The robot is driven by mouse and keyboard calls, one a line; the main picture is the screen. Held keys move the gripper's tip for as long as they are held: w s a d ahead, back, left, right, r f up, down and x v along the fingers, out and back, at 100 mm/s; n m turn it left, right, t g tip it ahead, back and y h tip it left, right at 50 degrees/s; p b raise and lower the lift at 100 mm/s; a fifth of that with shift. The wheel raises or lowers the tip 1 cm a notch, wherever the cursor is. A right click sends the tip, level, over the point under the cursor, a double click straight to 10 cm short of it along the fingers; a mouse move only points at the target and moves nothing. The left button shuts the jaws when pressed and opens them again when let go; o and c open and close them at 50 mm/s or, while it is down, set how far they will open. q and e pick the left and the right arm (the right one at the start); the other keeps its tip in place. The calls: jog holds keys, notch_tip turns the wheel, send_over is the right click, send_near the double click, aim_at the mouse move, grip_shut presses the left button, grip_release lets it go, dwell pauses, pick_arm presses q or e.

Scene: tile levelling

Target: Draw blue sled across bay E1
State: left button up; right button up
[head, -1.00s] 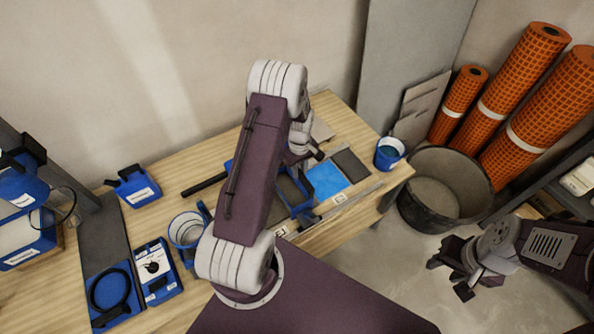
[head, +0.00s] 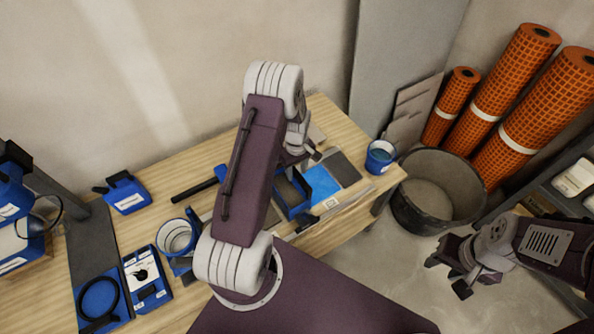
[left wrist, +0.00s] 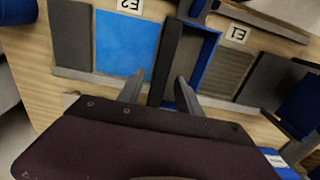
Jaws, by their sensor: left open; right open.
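The blue sled (left wrist: 207,64) is an open blue frame with a dark inner wall; it also shows in the head view (head: 292,193), partly behind my left arm. It sits on the bench between the light blue E2 area (left wrist: 125,42) and bay E1 (left wrist: 230,72), a ribbed grey-brown strip by the E1 label. My left gripper (left wrist: 160,80) is open. Its fingers appear on either side of the sled's dark near wall in the left wrist view; contact and height cannot be told. My right gripper (head: 452,270) is open and empty, off the bench over the floor.
A blue cup (head: 380,157) stands at the bench's right end. A black tub (head: 437,192) and orange mesh rolls (head: 515,75) stand beyond it. A blue-handled jug (head: 178,238) and blue tool trays (head: 147,280) occupy the bench's left part.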

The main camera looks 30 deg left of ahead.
pick_arm(q)
notch_tip(320, 180, up, 9)
dwell(0.4)
jog(key=shift+d, duration=0.1)
